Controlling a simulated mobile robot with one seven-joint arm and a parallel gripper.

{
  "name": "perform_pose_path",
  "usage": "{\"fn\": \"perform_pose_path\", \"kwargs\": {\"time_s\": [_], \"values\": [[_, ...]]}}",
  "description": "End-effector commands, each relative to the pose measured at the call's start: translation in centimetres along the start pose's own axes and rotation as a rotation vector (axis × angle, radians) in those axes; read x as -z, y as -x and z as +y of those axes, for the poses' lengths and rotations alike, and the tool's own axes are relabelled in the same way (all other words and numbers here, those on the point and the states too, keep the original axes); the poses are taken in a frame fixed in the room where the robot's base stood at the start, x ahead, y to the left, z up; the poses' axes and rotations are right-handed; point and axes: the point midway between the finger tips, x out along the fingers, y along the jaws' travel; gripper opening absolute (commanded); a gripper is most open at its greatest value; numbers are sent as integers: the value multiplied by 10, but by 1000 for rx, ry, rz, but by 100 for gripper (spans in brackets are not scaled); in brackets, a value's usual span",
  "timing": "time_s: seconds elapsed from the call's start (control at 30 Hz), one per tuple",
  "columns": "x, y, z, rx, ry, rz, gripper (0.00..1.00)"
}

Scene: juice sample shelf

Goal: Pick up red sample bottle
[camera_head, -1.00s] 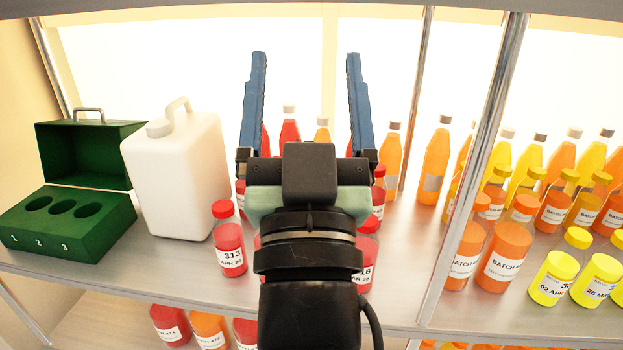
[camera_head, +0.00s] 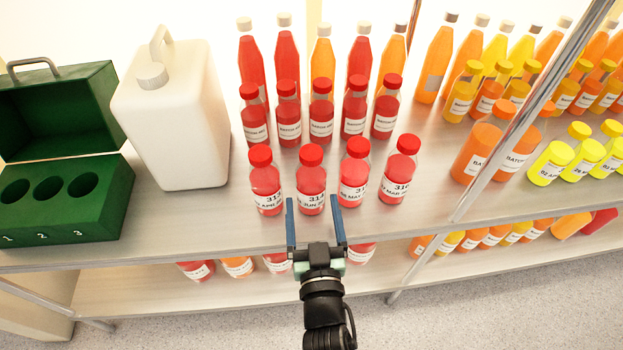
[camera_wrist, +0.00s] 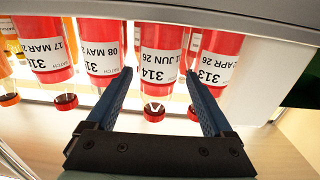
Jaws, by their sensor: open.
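Several small red bottles with red caps and white labels stand upright in two rows on the shelf. The front row includes 313 (camera_head: 265,186), 314 (camera_head: 311,183), 315 (camera_head: 354,176) and 316 (camera_head: 398,172). My gripper (camera_head: 313,205) is open and empty at the shelf's front edge, its blue fingers pointing towards bottle 314. In the wrist view, the scene is upside down; bottle 314 (camera_wrist: 160,62) shows between the fingertips of my gripper (camera_wrist: 159,74), with bottle 313 (camera_wrist: 215,62) beside the right finger. I cannot tell whether the tips reach alongside bottle 314.
A white jug (camera_head: 180,120) and an open green box (camera_head: 75,205) with three numbered holes stand at left. Taller juice bottles (camera_head: 288,60) stand behind. A metal post (camera_head: 510,135) divides off orange and yellow bottles at right. A lower shelf (camera_head: 130,290) holds more bottles.

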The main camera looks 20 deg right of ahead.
Motion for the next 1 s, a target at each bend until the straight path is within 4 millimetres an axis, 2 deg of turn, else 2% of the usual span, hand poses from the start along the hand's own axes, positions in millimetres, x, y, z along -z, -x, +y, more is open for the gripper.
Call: {"fn": "perform_pose_path", "kwargs": {"time_s": [0.1,0.37,0.7,1.0], "values": [[0,-18,0,1,1,2,86],[1,-33,0,1,0,1,86],[1,-75,3,0,0,1,86],[0,-80,3,0,0,0,86]]}}
